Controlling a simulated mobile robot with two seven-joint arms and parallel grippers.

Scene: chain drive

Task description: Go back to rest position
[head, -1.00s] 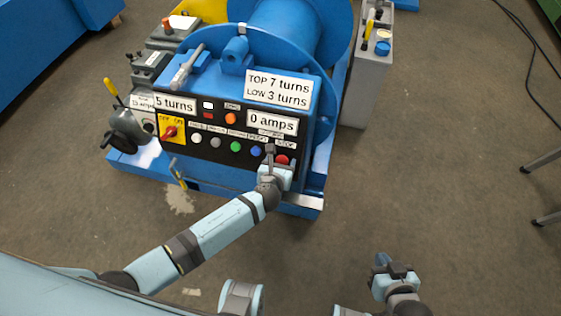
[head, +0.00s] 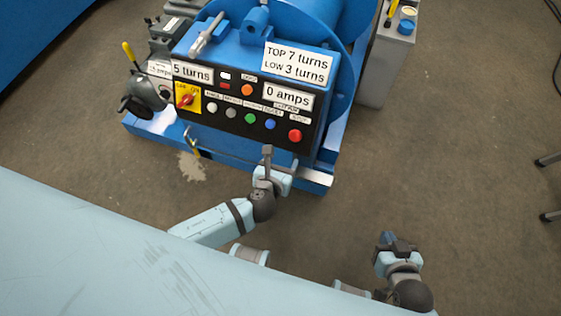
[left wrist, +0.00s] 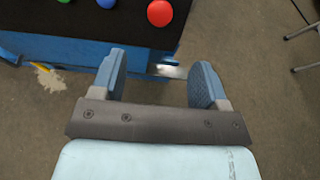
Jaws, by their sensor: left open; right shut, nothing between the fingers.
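My left gripper (head: 268,162) is in front of and below the right part of the black control panel (head: 240,115). It is apart from the red button (head: 294,135). In the left wrist view its two blue fingers (left wrist: 157,78) are spread with nothing between them, and the red button (left wrist: 160,13) shows at the top. My right gripper (head: 389,241) is at the lower right, over the floor, shut and empty.
The blue drum machine (head: 318,165) fills the top middle, with a yellow-handled lever (head: 128,50) at its left. A grey box (head: 388,70) stands at its right. Thin legs (head: 548,160) show at the right edge. The floor (head: 460,120) between is clear.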

